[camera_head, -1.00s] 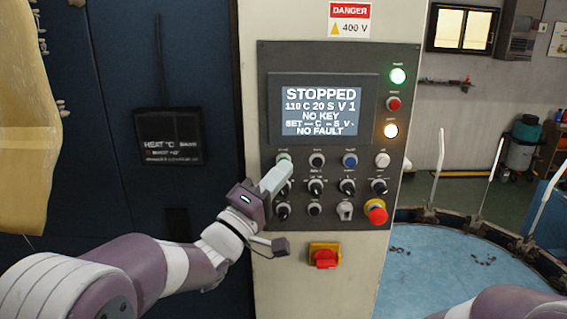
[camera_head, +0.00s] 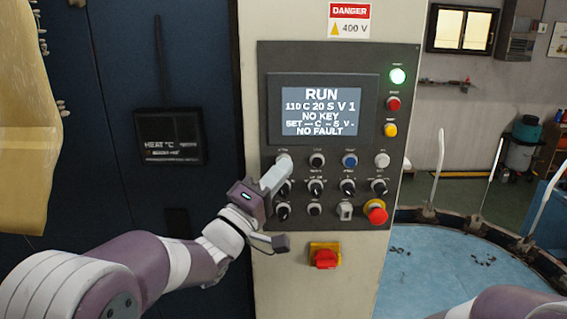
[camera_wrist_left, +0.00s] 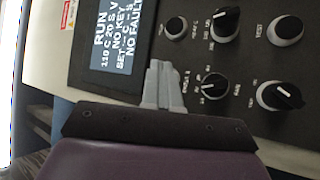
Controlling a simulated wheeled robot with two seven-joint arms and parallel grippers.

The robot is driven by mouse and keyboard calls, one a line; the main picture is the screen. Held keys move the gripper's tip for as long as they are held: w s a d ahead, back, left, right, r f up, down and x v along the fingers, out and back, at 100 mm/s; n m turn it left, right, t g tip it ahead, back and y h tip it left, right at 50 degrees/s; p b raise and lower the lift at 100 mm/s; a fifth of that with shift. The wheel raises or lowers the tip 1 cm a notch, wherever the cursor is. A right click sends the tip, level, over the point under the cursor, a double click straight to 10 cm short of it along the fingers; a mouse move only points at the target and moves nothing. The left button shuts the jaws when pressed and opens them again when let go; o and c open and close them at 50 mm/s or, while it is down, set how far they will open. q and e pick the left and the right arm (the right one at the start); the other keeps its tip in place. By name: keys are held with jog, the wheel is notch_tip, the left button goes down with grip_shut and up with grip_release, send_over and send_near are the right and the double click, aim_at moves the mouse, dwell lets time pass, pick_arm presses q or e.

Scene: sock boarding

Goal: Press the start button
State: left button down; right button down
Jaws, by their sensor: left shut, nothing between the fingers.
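The control panel (camera_head: 398,150) stands ahead on a pale cabinet. Its screen (camera_head: 316,110) reads RUN, NO KEY and NO FAULT, and it also shows in the left wrist view (camera_wrist_left: 115,50). My left gripper (camera_head: 283,160) is shut and empty, its fingertips at the leftmost button of the top row under the screen. The fingers hide that button, the start button's likely place, so I cannot see how far it is pressed. In the left wrist view the closed fingers (camera_wrist_left: 161,72) point at the panel. My right gripper is out of view.
Knobs and buttons crowd the panel close to the fingers, among them a blue button (camera_head: 350,160) and a red emergency stop (camera_head: 377,212). A red switch (camera_head: 325,258) sits below. A round blue table (camera_head: 440,285) with upright pale forms is at the right.

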pick_arm(q)
jog(key=shift+s, duration=0.1)
jog(key=shift+s+b, duration=0.4)
jog(key=shift+s, duration=0.35)
jog(key=s+b, duration=0.1)
jog(key=s, duration=0.4)
jog(key=shift+b, duration=0.35)
